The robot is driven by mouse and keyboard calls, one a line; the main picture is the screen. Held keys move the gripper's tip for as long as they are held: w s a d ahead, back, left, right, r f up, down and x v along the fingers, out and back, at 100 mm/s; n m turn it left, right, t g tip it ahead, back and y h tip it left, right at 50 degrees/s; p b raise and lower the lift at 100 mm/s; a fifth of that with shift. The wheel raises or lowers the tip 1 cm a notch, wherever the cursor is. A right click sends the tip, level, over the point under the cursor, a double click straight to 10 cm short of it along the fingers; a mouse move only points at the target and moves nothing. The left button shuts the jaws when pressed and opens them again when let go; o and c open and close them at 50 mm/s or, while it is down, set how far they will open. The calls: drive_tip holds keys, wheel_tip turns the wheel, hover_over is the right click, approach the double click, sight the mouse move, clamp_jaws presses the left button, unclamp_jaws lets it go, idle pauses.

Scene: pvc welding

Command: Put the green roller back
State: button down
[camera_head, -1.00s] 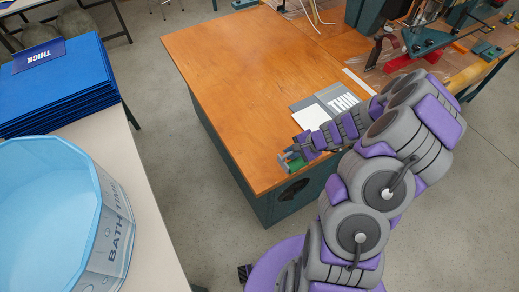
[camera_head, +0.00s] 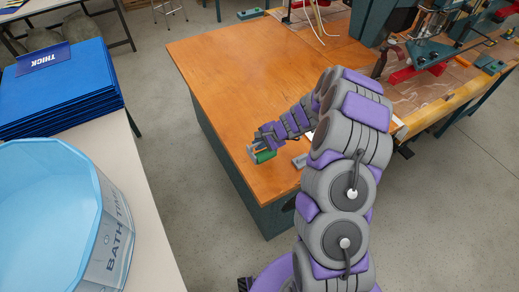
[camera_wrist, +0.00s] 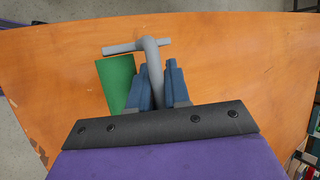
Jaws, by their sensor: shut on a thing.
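The green roller (camera_head: 264,156) is at the near left part of the wooden table top, in the head view. My gripper (camera_head: 258,145) is shut on its grey metal frame, close to the left edge of the table. In the wrist view, the grey bent rod with a crossbar passes between the two blue fingers of my gripper (camera_wrist: 158,85). I cannot tell whether the roller touches the table.
The wooden table (camera_head: 215,70) is clear behind and left of my gripper. A grey sheet corner (camera_head: 299,161) shows beside my arm, which hides the rest. At left stand a blue tub (camera_head: 50,205) and stacked blue sheets (camera_head: 65,90) on a white table. Machinery (camera_head: 430,50) stands at right.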

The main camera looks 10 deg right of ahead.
drive_tip(key=f, duration=0.1)
drive_tip(key=d+f, duration=0.1)
drive_tip(key=f+b, duration=0.1)
drive_tip(key=shift+d+f, duration=0.4)
drive_tip(key=shift+d+r, duration=0.1)
drive_tip(key=c, duration=1.1)
unclamp_jaws()
drive_tip(key=shift+a, duration=0.7)
drive_tip(key=shift+d, duration=0.55)
drive_tip(key=p+v, duration=0.3)
drive_tip(key=v, duration=0.8)
drive_tip(key=s+a+r+n+g, duration=0.2)
drive_tip(key=s+a+r+n, duration=0.2)
drive_tip(key=s+a+r, duration=0.3)
drive_tip(key=s+a+r+n+g, duration=0.1)
drive_tip(key=s+a+r+n, duration=0.3)
drive_tip(key=s+r, duration=0.4)
drive_tip(key=s+d+r+n+g+h, duration=0.1)
drive_tip(key=s+d+r+h, duration=0.1)
drive_tip(key=s, duration=0.6)
drive_tip(key=s+d+r+n+h, duration=0.1)
drive_tip(key=s+r+n+h, duration=0.1)
drive_tip(key=s, duration=0.6)
drive_tip(key=s+d+r+n+g+h, duration=0.1)
drive_tip(key=s+r, duration=0.3)
drive_tip(key=s, duration=0.4)
drive_tip(key=shift+d+r+n+g+h, duration=0.15)
drive_tip(key=shift+d+n+g+h, duration=0.15)
drive_tip(key=shift+d+n+h, duration=0.45)
